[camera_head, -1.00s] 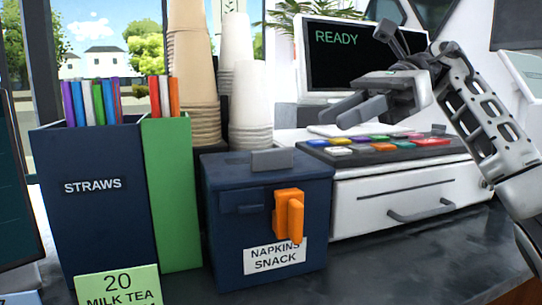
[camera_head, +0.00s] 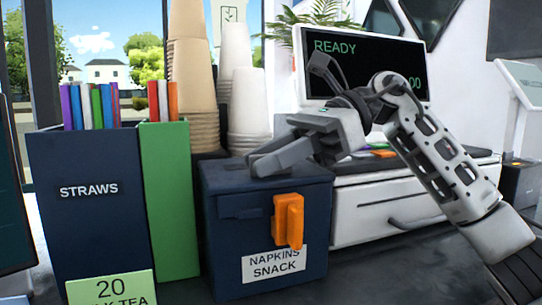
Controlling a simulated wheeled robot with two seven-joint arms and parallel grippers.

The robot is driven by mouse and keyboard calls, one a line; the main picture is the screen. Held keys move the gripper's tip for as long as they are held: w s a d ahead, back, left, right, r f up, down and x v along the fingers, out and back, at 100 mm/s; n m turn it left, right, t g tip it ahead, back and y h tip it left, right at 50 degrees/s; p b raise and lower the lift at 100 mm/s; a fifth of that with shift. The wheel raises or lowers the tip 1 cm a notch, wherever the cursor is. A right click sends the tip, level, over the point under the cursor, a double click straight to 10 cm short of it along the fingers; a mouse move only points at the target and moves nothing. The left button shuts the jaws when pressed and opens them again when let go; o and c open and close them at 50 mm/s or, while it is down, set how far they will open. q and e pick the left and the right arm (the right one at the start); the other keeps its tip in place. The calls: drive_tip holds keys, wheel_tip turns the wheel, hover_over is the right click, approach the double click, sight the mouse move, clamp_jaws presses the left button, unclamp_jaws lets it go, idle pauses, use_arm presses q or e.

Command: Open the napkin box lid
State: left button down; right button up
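The napkin box (camera_head: 225,240) is a dark blue box on the counter. Its front carries an orange latch-like piece (camera_head: 288,220) and a white label (camera_head: 275,263) reading "NAPKINS SNACK". Its lid (camera_head: 222,177) looks shut. My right gripper (camera_head: 262,160) comes in from the right, with its fingertips at the top of the lid where the grey tab stands. The fingers cover the tab, and I cannot tell whether they touch it or how far apart they are. My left gripper is not in view.
The blue straws holder (camera_head: 85,215) and a green holder (camera_head: 170,200) stand close on the left. Stacked cups (camera_head: 248,105) rise behind the box. A white register (camera_head: 375,205) with a screen (camera_head: 350,65) stands to the right. A price card (camera_head: 110,288) is in front.

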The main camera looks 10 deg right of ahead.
clamp_jaws()
